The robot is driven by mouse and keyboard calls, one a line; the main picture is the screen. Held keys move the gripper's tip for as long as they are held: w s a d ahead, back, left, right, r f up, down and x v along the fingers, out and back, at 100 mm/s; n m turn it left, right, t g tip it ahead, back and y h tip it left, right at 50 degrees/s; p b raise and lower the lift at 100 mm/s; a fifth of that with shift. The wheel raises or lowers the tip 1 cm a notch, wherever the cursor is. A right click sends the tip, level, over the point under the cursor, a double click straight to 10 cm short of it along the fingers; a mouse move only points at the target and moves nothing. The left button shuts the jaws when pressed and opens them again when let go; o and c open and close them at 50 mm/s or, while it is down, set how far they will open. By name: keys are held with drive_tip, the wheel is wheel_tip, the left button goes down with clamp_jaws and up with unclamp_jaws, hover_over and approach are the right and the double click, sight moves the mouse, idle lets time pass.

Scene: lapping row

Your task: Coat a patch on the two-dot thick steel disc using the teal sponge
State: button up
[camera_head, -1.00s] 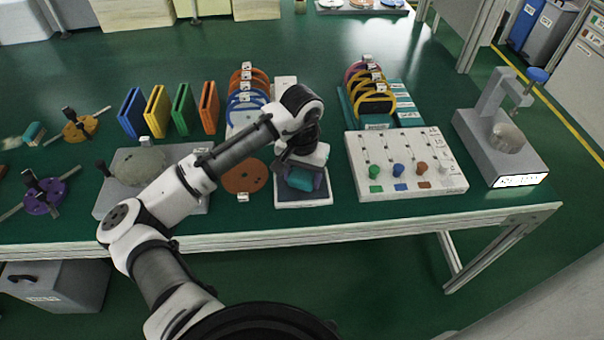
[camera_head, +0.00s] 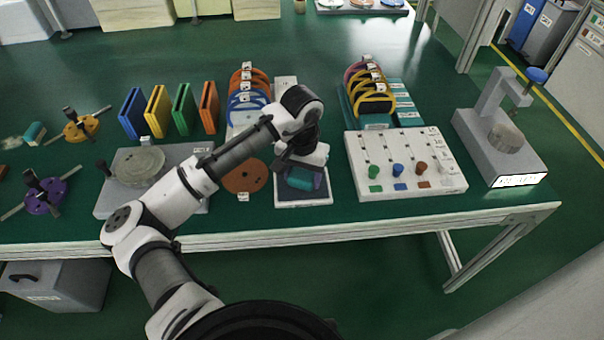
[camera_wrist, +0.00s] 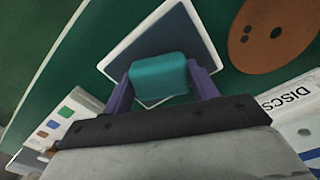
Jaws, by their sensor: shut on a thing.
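My gripper (camera_wrist: 160,84) is shut on the teal sponge (camera_wrist: 159,75), held between its purple fingers. In the head view the sponge (camera_head: 318,181) is partly hidden by my gripper (camera_head: 303,178). It is over a dark square pad with a white rim (camera_head: 288,204); I cannot tell whether it touches the pad. A flat copper-brown disc (camera_head: 245,178) lies just left of the pad; the wrist view shows this disc (camera_wrist: 262,35) with a larger hole and two small dots. A grey disc (camera_head: 138,165) sits on a grey plate at left. No dots are readable on it.
A white panel with coloured knobs (camera_head: 405,165) stands right of the pad, then a grey press (camera_head: 502,150). Racks of coloured rings (camera_head: 248,95) and upright coloured plates (camera_head: 168,108) stand behind. Purple (camera_head: 44,192) and yellow (camera_head: 80,127) handled tools lie at left.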

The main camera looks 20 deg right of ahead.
sight(303, 176)
wheel_tip(303, 176, up, 7)
drive_tip(key=p, duration=0.6)
drive_tip(key=shift+p, duration=0.4)
drive_tip(key=shift+s+f, duration=0.1)
idle(0.3)
